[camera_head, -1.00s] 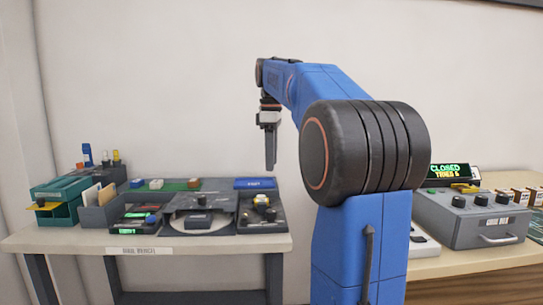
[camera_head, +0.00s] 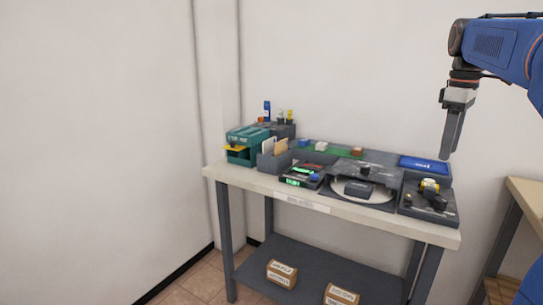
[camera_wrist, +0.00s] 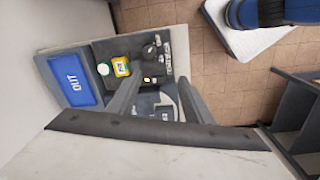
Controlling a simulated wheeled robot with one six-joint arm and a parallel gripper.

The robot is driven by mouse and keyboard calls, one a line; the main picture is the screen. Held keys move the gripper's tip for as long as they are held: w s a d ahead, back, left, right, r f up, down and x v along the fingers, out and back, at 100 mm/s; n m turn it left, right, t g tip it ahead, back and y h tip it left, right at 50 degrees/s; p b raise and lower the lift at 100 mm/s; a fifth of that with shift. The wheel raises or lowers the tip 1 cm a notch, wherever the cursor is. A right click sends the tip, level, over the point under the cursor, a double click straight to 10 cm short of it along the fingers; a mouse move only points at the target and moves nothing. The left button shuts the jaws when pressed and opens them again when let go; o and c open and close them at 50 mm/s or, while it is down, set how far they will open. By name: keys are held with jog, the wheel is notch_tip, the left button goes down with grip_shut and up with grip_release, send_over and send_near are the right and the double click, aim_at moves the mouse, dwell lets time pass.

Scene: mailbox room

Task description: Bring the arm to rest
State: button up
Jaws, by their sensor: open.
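My gripper (camera_head: 450,146) hangs from my blue arm at the right edge of the head view, fingers pointing down. It is above the right end of the workbench (camera_head: 330,207), clear of the things on it. In the wrist view, my gripper's two dark fingers (camera_wrist: 157,92) are apart with nothing held between them. Beyond them lie the blue tray marked OUT (camera_wrist: 72,82) and a grey control panel (camera_wrist: 160,50). Most of my arm is cut off by the head picture's edge.
The bench holds a teal box (camera_head: 247,143), a round grey device (camera_head: 362,187) and the blue tray (camera_head: 425,165). Cartons (camera_head: 282,273) sit on its lower shelf. A second table (camera_head: 525,192) stands at right. Bare wall and floor lie left.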

jog(key=s+a+f+m+t, duration=0.1)
jog(key=s+a+f+m, duration=0.1)
jog(key=s+a+f, duration=0.4)
jog(key=s+a+f+m+t, duration=0.1)
jog(key=s+a+f+m, duration=0.2)
jog(key=s+a+f, duration=0.4)
jog(key=s+a+f+m+t, duration=0.2)
jog(key=s+a+f, duration=0.4)
jog(key=s+f, duration=0.4)
notch_tip(320, 180, down, 5)
jog(key=shift+s+a+f+m, duration=0.1)
jog(key=shift+s+a+m, duration=0.1)
jog(key=shift+m, duration=0.2)
